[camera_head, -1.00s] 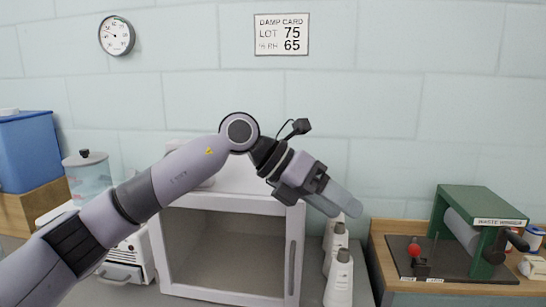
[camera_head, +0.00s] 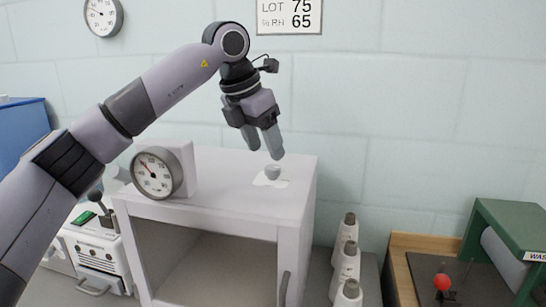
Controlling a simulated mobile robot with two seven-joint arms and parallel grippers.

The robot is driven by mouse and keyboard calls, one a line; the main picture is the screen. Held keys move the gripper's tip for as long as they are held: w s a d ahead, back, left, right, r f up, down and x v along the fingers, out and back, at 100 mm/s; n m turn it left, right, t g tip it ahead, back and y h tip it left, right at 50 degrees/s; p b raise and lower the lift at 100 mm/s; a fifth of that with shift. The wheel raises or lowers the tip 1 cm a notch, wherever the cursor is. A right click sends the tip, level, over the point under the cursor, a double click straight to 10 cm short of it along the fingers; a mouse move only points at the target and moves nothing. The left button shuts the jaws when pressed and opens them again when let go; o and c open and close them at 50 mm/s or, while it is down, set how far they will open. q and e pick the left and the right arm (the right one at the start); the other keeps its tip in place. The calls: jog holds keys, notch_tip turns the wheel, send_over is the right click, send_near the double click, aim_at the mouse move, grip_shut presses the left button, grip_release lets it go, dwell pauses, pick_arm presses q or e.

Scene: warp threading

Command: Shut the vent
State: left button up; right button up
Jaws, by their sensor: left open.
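On top of the white cabinet (camera_head: 228,178) is a small grey round knob (camera_head: 272,172) on a pale flat patch. It looks like the vent, but I cannot tell how far open it is. My left gripper (camera_head: 265,152) points down just above the knob, with its two fingers apart and nothing between them. The fingertips look close to the knob; whether they touch it I cannot tell. My right gripper is out of view.
A round dial gauge (camera_head: 157,173) stands on the cabinet's left top. The cabinet front is open, with a handle (camera_head: 284,288) at its right edge. Several white cones (camera_head: 346,262) stand to the right, beside a green winder (camera_head: 508,245). A white machine (camera_head: 95,250) is at left.

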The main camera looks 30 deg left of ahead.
aim_at(273, 167)
pick_arm(q)
jog(key=shift+x, duration=2.25)
jog(key=c, duration=1)
jog(key=shift+c, duration=0.2)
